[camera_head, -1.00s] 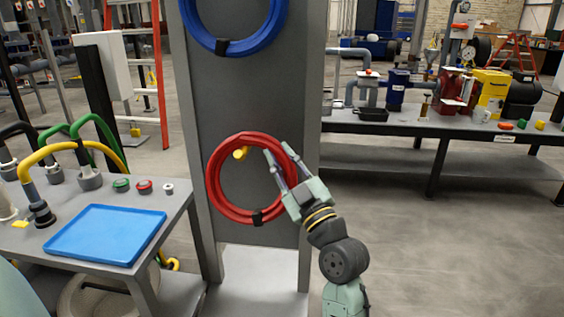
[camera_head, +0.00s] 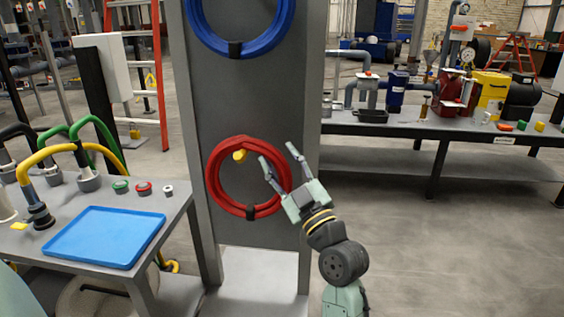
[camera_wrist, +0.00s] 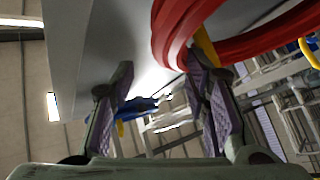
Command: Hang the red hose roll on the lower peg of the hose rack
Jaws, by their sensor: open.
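The red hose roll (camera_head: 223,193) is at the lower part of the grey hose rack (camera_head: 232,110). The yellow lower peg (camera_head: 239,155) shows inside the roll's ring near its top, and the roll appears to hang on it. My gripper (camera_head: 280,159) is open at the roll's right side, its fingers spread and holding nothing. In the wrist view, the red hose (camera_wrist: 225,45) and the yellow peg (camera_wrist: 206,50) lie above and behind the right finger of my gripper (camera_wrist: 165,110). A blue hose roll (camera_head: 240,47) hangs higher on the rack.
A left table holds a blue tray (camera_head: 60,245), a yellow hose (camera_head: 45,153) and small round parts. A long bench (camera_head: 470,128) with pumps and a yellow box stands at the back right. The floor right of the rack is clear.

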